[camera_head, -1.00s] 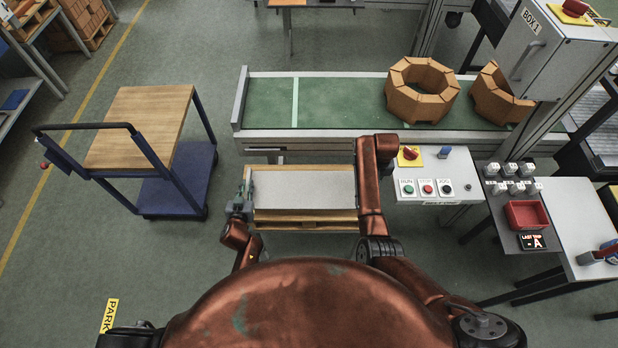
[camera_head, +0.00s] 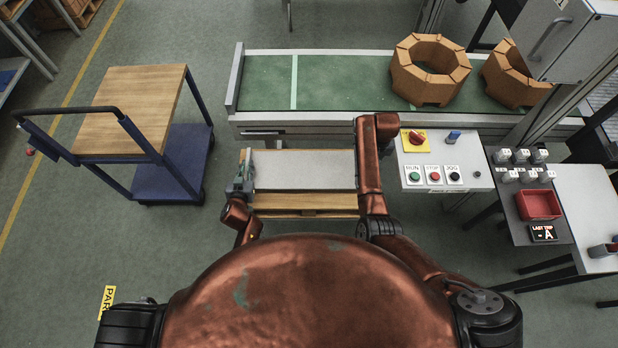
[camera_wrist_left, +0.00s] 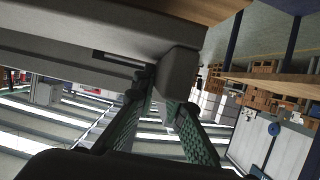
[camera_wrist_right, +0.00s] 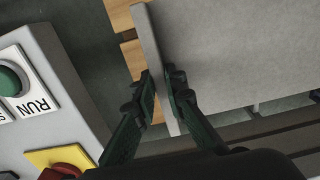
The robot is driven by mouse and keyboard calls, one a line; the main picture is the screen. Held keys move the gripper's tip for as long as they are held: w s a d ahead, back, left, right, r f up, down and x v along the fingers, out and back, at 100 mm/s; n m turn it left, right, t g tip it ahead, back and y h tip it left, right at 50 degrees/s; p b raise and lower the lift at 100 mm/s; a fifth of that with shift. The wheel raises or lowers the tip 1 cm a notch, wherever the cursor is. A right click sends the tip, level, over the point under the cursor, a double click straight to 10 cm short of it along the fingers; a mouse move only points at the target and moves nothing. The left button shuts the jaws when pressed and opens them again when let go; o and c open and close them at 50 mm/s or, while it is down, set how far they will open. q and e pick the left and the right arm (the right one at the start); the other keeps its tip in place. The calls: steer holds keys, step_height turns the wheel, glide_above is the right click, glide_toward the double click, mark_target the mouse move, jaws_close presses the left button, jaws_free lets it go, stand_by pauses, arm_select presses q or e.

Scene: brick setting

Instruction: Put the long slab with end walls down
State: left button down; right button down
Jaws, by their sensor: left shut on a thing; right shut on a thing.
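The long grey slab (camera_head: 305,169) lies level in front of my body in the head view, over a wooden pallet (camera_head: 305,204). I cannot tell whether it touches the pallet. My left gripper (camera_head: 243,178) is shut at its left end; in the left wrist view the fingers (camera_wrist_left: 165,98) close by a grey block. My right gripper is hidden behind my arm in the head view. In the right wrist view its fingers (camera_wrist_right: 162,95) are shut on the slab's thin end wall (camera_wrist_right: 153,55), beside the slab's broad face (camera_wrist_right: 240,60).
A green conveyor (camera_head: 340,83) with brick-coloured rings (camera_head: 431,70) runs just behind the slab. A control box (camera_head: 440,168) stands close at right. A blue cart with a wooden top (camera_head: 130,110) is at left, with clear floor between.

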arm_select(q)
steer(key=shift+d+r, duration=0.1)
steer(key=shift+r, duration=0.25)
arm_select(e)
steer(key=shift+r, duration=0.25)
